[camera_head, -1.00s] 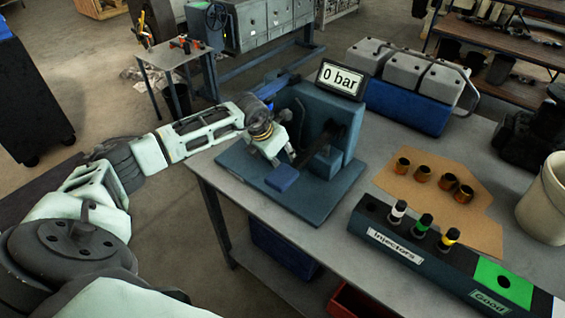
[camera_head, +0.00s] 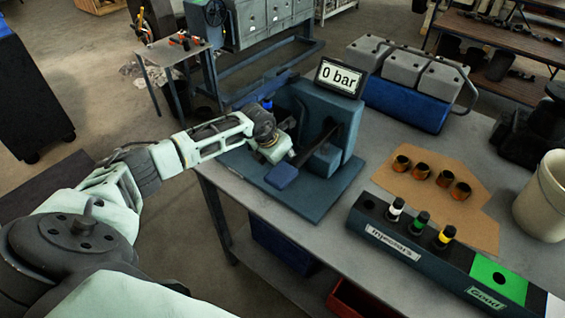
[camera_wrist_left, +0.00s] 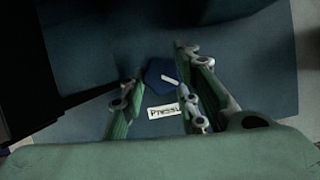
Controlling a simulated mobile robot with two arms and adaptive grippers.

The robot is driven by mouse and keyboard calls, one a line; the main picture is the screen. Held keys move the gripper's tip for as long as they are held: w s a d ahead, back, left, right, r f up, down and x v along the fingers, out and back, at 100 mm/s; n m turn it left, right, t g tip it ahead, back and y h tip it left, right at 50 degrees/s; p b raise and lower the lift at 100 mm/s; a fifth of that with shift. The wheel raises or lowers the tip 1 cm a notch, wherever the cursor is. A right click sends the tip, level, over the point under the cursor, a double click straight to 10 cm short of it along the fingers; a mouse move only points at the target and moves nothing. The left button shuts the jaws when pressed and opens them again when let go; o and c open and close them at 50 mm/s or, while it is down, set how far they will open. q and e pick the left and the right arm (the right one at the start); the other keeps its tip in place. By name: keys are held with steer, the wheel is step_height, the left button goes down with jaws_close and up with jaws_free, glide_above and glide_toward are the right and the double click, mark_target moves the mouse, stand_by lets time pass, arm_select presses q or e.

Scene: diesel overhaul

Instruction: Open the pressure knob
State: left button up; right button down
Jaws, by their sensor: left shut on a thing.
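The pressure knob (camera_wrist_left: 160,76) is dark blue with a white mark and shows between the fingers in the left wrist view. A white label (camera_wrist_left: 165,112), partly covered, begins "Pressu". My left gripper (camera_wrist_left: 162,78) is shut on the knob. In the head view my left gripper (camera_head: 284,155) is at the left side of the blue test stand (camera_head: 313,200), and the grasp itself is hidden there by the wrist. The display (camera_head: 340,77) on top of the stand reads "0 bar". My right gripper is not in view.
To the right are an injector rack (camera_head: 400,240), several brass rings on a brown mat (camera_head: 480,225), and a beige bucket (camera_head: 545,195). A grey-and-blue engine part (camera_head: 408,100) stands behind.

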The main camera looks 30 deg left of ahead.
arm_select(q)
steer(key=shift+a, duration=0.2)
steer(key=shift+c, duration=1.3)
steer(key=n+y+b, duration=0.1)
steer(key=n+y, duration=0.1)
steer(key=n, duration=0.2)
steer(key=shift+s+d+n, duration=0.1)
steer(key=shift+n, duration=0.3)
steer(key=o, duration=1)
steer(key=shift+s, duration=0.1)
